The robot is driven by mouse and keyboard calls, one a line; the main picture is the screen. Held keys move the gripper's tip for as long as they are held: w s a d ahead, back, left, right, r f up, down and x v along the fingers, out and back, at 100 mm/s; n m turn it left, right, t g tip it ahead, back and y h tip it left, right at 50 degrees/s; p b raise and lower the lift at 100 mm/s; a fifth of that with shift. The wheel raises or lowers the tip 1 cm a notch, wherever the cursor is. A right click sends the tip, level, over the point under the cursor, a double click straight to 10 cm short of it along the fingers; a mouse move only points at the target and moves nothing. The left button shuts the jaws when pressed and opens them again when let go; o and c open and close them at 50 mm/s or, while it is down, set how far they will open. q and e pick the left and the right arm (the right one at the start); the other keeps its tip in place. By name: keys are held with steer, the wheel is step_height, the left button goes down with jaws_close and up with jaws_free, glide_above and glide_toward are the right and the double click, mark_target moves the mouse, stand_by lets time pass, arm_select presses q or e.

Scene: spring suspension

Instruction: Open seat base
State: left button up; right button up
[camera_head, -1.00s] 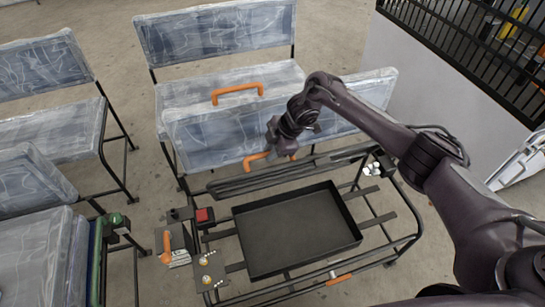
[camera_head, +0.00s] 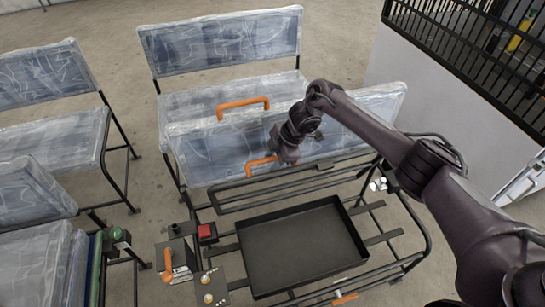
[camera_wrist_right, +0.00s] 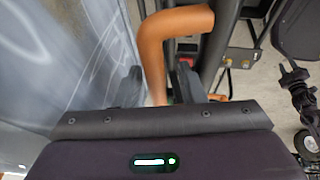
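The seat base (camera_head: 215,150) is a plastic-wrapped grey-blue panel, tilted up steeply above the black metal frame (camera_head: 428,236). One orange handle (camera_head: 243,104) shows at its upper edge. A second orange handle (camera_head: 258,163) sits lower on its front face. My right gripper (camera_head: 286,155) is at the right part of this lower handle and hides some of it. In the right wrist view, the handle (camera_wrist_right: 153,62) passes between the two close dark fingers (camera_wrist_right: 160,88), which look shut on it; the contact itself is partly hidden. My left gripper is not in view.
A black tray (camera_head: 300,290) lies open inside the frame. A red button box (camera_head: 206,232) and an orange lever (camera_head: 167,262) are at its left. Other wrapped seats (camera_head: 222,42) stand behind and to the left. A light panel with a black grille (camera_head: 480,60) is at right.

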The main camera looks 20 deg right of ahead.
steer(key=shift+r, duration=0.3)
steer(key=shift+r, duration=0.2)
steer(key=v, duration=0.7)
steer(key=shift+s+d+r, duration=0.1)
steer(key=shift+d, duration=0.05)
